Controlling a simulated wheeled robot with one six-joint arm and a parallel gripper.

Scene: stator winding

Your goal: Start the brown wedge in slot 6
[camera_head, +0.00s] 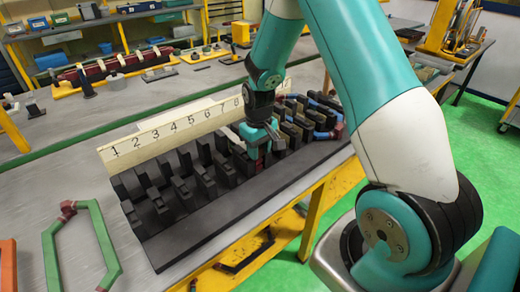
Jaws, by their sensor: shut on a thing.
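The black slotted stator block (220,215) lies along the bench, with upright teeth in rows. A cream number strip (180,125) stands behind it, and its number 6 is left of my gripper. My gripper (258,146) is low over the teeth, right of the middle of the block, near slot 6. It is shut on a small piece, of which only a reddish-brown bit shows at the fingers; this looks like the brown wedge. Its lower end is hidden among the teeth, so I cannot tell whether it is inside the slot.
Blue and red coils (322,118) sit in the right part of the block. A green coil frame (80,245) lies on the bench at left, with an orange one (8,265) at the edge. Yellow shelves and tools stand behind.

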